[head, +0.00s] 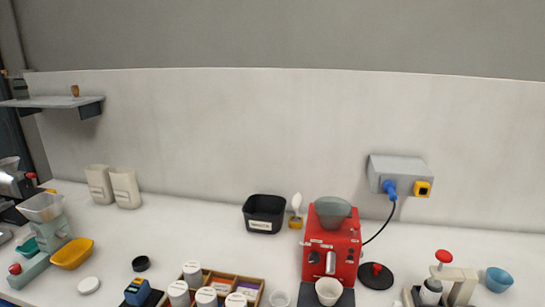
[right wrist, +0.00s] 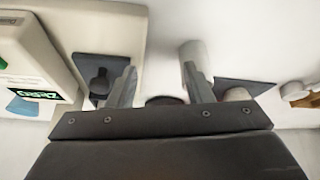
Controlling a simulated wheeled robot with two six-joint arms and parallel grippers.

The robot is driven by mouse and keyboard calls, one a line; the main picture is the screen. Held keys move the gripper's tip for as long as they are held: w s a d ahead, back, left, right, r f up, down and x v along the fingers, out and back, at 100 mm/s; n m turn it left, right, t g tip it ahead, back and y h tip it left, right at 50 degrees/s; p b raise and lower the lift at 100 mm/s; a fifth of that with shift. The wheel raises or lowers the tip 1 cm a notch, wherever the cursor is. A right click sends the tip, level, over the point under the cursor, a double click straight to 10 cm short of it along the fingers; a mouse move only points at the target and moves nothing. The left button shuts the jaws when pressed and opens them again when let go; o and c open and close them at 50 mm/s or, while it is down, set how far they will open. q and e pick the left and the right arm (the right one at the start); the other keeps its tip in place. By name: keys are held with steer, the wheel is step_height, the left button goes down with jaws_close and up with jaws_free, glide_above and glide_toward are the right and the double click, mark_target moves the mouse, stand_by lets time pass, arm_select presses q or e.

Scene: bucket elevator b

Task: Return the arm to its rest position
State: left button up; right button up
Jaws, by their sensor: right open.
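My right gripper (right wrist: 160,82) shows in the right wrist view, with its two grey fingers apart. I see nothing held between the fingers. A white cylinder-like thing (right wrist: 194,55) shows beyond the right finger, and a dark plate with a round black part (right wrist: 98,84) beyond the left finger. I cannot tell whether either is touched. Neither arm shows in the head view, and my left gripper is in no view.
In the head view, a red coffee machine (head: 331,244) stands right of centre, with a black bin (head: 264,213) to its left. A wooden box (head: 249,283) holds white jars. A yellow bowl (head: 73,253) lies left. A bright counter strip behind the bin is clear.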

steer(key=s+a+f+g+h, duration=0.1)
steer(key=s+a+f, duration=0.1)
steer(key=s, duration=1.1)
steer(key=s+a+f+g, duration=0.1)
steer(key=s+a+f, duration=0.2)
steer(key=s, duration=0.9)
step_height(320, 180, down, 25)
steer(key=d+g+b, duration=0.1)
steer(key=d, duration=0.1)
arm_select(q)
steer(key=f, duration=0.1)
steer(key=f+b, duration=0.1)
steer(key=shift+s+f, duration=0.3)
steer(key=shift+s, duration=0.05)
arm_select(e)
steer(key=s+a+f+g, duration=0.1)
steer(key=s+f, duration=1.4)
steer(key=f, duration=0.2)
steer(key=shift+s+a+f+m, duration=0.25)
steer(key=shift+s+f+m, duration=0.05)
steer(key=shift+f+m, duration=0.1)
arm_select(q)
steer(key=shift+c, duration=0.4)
arm_select(e)
steer(key=shift+c, duration=0.4)
